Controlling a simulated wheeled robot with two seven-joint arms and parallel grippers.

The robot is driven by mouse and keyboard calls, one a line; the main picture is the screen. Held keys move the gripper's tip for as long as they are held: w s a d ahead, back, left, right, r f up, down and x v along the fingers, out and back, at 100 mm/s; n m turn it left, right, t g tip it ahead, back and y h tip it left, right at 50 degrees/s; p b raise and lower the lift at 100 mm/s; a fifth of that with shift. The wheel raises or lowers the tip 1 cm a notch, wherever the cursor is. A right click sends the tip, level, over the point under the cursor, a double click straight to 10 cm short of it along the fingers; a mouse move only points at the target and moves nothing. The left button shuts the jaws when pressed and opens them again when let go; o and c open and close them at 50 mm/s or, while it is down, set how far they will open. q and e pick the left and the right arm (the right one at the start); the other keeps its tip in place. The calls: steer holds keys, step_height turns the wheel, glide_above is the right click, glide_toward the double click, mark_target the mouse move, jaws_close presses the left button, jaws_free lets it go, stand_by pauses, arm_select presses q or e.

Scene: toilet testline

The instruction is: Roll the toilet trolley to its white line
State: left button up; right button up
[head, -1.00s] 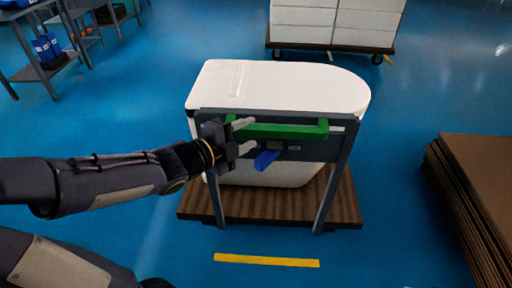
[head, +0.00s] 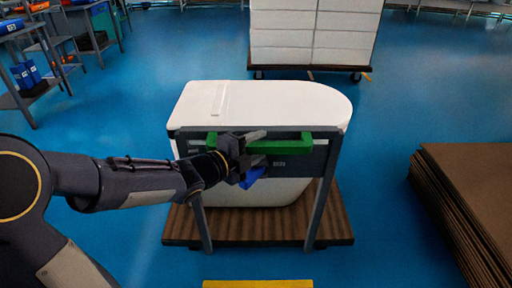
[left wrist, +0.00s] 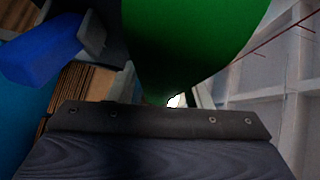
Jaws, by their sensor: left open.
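The toilet trolley stands ahead in the head view: a white toilet (head: 262,100) on a brown wooden base (head: 258,228), with a grey frame (head: 322,190) in front. A green handle bar (head: 292,146) runs along the frame's top, with a blue lever (head: 252,178) below it. My left gripper (head: 262,147) is open at the left half of the green bar. In the left wrist view the green bar (left wrist: 185,40) fills the space close above the finger, and the blue lever (left wrist: 42,50) is at upper left. I cannot tell whether the fingers touch the bar. My right gripper is out of view. No white line shows.
A yellow floor strip (head: 258,284) lies in front of the trolley. A stack of brown boards (head: 470,205) stands at right. A trolley with white boxes (head: 314,35) is behind. Grey tables (head: 40,75) are at far left.

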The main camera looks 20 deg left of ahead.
arm_select(q)
jaws_close()
